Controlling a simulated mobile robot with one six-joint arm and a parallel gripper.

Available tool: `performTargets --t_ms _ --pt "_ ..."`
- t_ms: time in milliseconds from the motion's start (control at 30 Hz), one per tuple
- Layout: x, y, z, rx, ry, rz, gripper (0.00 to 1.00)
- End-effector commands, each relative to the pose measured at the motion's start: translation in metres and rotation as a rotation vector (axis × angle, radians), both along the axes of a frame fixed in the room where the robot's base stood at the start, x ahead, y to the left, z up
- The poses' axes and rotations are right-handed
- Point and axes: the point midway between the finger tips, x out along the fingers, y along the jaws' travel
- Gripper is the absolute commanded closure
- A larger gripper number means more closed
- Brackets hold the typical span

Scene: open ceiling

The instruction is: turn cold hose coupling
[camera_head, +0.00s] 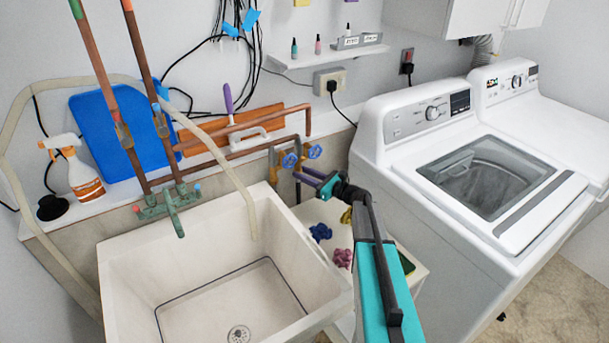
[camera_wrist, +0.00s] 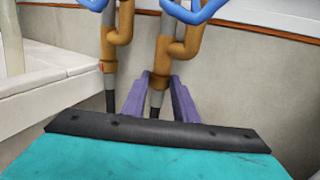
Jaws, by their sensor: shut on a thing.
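Two brass valves with blue handles, the left one (camera_head: 290,160) and the right one (camera_head: 314,151), stand on the wall between the sink and the washer. In the wrist view, the right brass valve body (camera_wrist: 165,60) runs down to a hose coupling (camera_wrist: 157,82) above a dark hose. My gripper (camera_head: 313,175) has purple fingers, which also show in the wrist view (camera_wrist: 160,90), one on each side of this coupling, shut on it. The left coupling (camera_wrist: 107,67) has a small red mark and is outside the fingers. My gripper's body partly hides the right hose.
A white utility sink (camera_head: 215,265) with a green faucet (camera_head: 170,210) stands left of the valves. A white top-load washer (camera_head: 470,180) stands close on the right. Copper pipes (camera_head: 240,125) run behind. Coloured cloths (camera_head: 342,258) lie below the arm.

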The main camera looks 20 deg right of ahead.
Motion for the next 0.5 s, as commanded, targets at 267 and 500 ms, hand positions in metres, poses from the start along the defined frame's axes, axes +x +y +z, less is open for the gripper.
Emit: performTargets --t_ms 267,500 --pt "-0.0023 0.0042 -0.0018 0.000 -0.001 -0.088 0.96" --pt "-0.0026 0.0070 -0.0009 0.000 -0.005 -0.172 0.96"
